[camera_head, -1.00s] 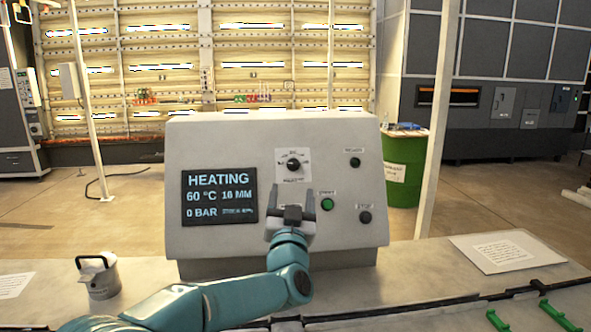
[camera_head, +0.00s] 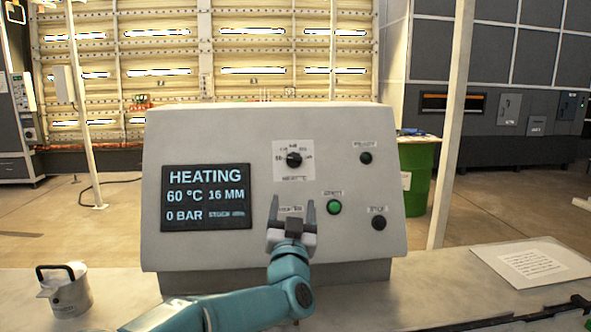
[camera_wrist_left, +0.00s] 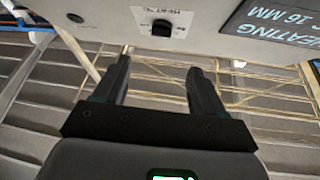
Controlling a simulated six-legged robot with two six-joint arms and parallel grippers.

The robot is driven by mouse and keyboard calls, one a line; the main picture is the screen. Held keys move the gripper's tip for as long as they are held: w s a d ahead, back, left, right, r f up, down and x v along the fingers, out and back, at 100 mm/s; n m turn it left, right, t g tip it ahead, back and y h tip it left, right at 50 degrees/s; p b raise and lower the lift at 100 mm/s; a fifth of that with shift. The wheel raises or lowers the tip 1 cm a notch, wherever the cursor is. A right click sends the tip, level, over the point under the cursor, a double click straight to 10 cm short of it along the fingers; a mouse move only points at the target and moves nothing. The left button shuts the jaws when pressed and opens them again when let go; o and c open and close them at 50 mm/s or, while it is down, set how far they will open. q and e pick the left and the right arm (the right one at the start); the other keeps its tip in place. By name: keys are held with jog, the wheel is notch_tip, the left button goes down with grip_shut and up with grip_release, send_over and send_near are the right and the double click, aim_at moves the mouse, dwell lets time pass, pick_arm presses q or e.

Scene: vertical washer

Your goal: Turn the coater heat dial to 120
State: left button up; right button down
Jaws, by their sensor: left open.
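The coater heat dial (camera_head: 294,159) is a round black knob on a white scale plate, on the sloped face of a grey control console (camera_head: 330,140). It also shows at the top of the left wrist view (camera_wrist_left: 162,28). The display (camera_head: 206,197) reads HEATING, 60 °C, 16 MM and 0 BAR. My left gripper (camera_head: 291,212) is open and empty in front of the console, below the dial and apart from it. In the left wrist view its two dark fingers (camera_wrist_left: 158,80) stand spread with nothing between them. My right gripper is not in view.
A lit green button (camera_head: 334,206) is right of my left gripper, with black buttons at upper right (camera_head: 366,158) and lower right (camera_head: 379,223). A metal pot (camera_head: 66,292) stands on the table at left. A paper sheet (camera_head: 531,262) lies at right.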

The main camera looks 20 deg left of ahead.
pick_arm(q)
jog(key=p, duration=0.5)
send_near(294, 160)
jog(key=w+r, duration=0.1)
jog(key=w, duration=0.1)
jog(key=p+x, duration=0.5)
jog(key=shift+w+a+r+p, duration=0.15)
jog(key=shift+w+p, duration=0.1)
jog(key=shift+p, duration=0.1)
jog(key=shift+a, duration=0.1)
jog(key=shift+w+a+p, duration=0.1)
jog(key=shift+w+p, duration=0.05)
jog(key=shift+p, duration=0.15)
jog(key=shift+w, duration=0.15)
jog(key=c, duration=1.1)
